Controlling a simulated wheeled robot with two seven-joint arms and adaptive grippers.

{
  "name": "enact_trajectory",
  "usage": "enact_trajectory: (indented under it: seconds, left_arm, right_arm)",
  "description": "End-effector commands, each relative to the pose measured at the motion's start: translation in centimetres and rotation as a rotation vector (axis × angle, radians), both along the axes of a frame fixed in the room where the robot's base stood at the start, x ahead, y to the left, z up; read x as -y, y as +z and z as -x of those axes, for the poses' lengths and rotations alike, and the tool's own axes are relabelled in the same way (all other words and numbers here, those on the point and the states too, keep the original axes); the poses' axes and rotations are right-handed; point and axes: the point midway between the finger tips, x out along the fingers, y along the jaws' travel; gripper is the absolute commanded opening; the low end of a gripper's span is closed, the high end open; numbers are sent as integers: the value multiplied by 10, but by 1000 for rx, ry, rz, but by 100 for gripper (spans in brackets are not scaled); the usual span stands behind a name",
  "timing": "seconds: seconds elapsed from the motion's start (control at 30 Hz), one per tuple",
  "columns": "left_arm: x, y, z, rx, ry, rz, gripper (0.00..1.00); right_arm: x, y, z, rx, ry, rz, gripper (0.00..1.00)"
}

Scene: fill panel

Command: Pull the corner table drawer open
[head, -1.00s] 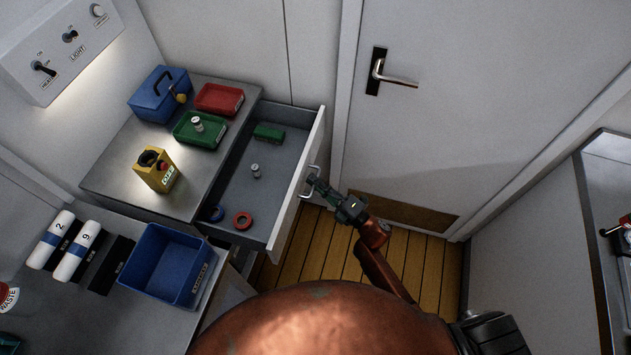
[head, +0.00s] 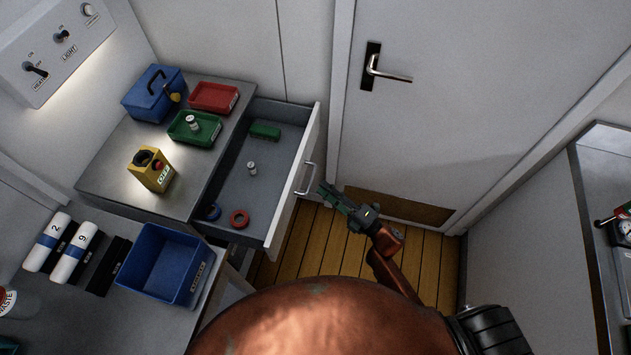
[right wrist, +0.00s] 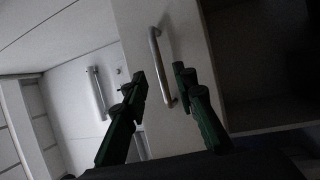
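The corner table drawer (head: 293,185) stands pulled well out of the grey corner table (head: 112,186) in the head view. Its inside shows a green block (head: 265,131), a small metal cylinder (head: 252,168), a red ring (head: 239,218) and a blue ring (head: 214,211). The bar handle (head: 306,178) is on its white front. My right gripper (head: 326,194) is just right of the handle, apart from it. In the right wrist view its two fingers (right wrist: 160,82) are spread, with the handle (right wrist: 161,68) beyond the fingertips. My left gripper is not in view.
On the table top are a blue box (head: 153,95), a red tray (head: 214,97), a green tray (head: 194,129) and a yellow device (head: 151,170). A blue bin (head: 163,262) stands on the nearer bench. A closed door (head: 430,125) is behind my right gripper.

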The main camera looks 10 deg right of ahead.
Motion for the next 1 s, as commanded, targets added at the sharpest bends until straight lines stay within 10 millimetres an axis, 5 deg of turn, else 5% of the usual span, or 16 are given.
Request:
enact_trajectory:
  seconds: [0.33,1.0]
  left_arm:
    - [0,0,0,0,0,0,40]
    - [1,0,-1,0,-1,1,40]
  right_arm:
    - [32,-9,41,0,0,1,26]
    - [35,-11,44,-2,-2,-1,26]
